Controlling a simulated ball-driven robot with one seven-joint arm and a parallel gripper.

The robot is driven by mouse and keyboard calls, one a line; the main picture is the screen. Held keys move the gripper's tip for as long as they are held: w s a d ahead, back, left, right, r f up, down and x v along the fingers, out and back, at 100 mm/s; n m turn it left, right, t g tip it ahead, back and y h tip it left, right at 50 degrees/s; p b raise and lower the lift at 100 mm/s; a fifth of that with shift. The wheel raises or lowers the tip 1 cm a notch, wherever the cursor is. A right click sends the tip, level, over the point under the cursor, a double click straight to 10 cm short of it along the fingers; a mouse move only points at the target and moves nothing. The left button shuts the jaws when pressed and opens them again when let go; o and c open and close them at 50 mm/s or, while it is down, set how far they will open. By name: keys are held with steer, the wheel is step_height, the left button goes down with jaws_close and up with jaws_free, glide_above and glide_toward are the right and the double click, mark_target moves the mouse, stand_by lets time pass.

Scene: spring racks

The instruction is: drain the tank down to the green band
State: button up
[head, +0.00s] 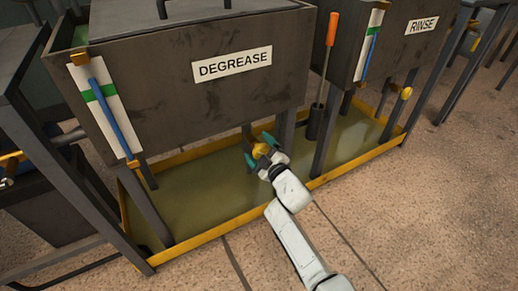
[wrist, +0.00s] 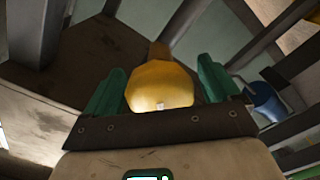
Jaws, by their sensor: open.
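The dark DEGREASE tank (head: 200,95) stands on legs, with a white gauge board (head: 115,125) on its left front corner. The board has a green band (head: 100,92) and a blue column (head: 112,118) whose top looks slightly above the band. A yellow valve knob (head: 260,149) is low under the tank front. My gripper (head: 263,145) is open there, with teal fingers on either side of the knob. In the wrist view the knob (wrist: 160,85) sits between my gripper's fingers (wrist: 162,88); I cannot tell whether they touch it.
A yellow-rimmed tray (head: 215,232) with greenish liquid lies under the tanks. The RINSE tank (head: 400,45) at right has its own gauge and yellow knob (head: 405,93). An orange-handled tool (head: 332,30) stands in a dark holder between the tanks. The floor at lower right is clear.

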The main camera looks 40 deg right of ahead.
steer(key=p+v, duration=0.2)
steer(key=v, duration=0.8)
steer(key=shift+s, duration=0.3)
steer(key=shift+a, duration=0.1)
stand_by(6.6)
